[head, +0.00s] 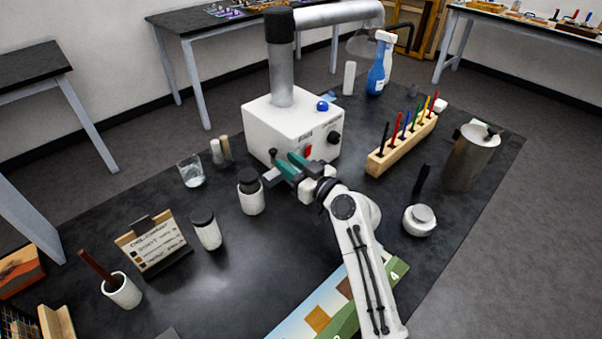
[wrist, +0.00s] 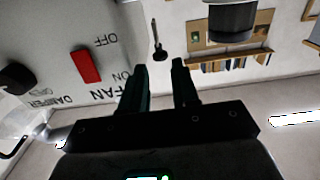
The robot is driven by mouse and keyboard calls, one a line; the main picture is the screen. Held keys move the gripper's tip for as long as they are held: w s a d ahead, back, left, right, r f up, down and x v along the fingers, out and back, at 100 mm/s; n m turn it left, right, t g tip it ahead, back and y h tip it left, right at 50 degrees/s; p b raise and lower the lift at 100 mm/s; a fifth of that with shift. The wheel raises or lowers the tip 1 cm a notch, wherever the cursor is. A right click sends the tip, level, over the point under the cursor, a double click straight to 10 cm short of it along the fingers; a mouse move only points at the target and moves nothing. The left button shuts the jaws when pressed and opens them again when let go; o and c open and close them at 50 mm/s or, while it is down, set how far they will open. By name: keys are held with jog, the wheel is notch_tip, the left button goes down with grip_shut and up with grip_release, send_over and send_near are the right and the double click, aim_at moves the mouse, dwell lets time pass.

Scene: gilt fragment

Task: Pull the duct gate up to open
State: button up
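The white fan box (head: 290,128) carries the grey duct pipe (head: 281,75), which has a black sleeve (head: 279,25) at its bend. A small black knob (head: 272,153) shows at the box's near left side. In the wrist view, a thin black rod with a rounded end (wrist: 158,52) stands out beside the box, just beyond my fingertips; it looks like the gate's handle, but I cannot be sure. My gripper (head: 283,159) has its teal fingers apart. In the wrist view, my gripper (wrist: 160,66) is empty, the rod's end roughly in line with its gap.
The box has a red fan switch (head: 307,150) and a black damper knob (head: 334,137). Black-lidded jars (head: 251,193) stand to the left, with a glass (head: 190,171) behind. A wooden rack of coloured pens (head: 402,147) and a metal can (head: 470,158) stand to the right.

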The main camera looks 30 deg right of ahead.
jog(key=shift+b+v, duration=0.3)
jog(key=shift+v, duration=1.9)
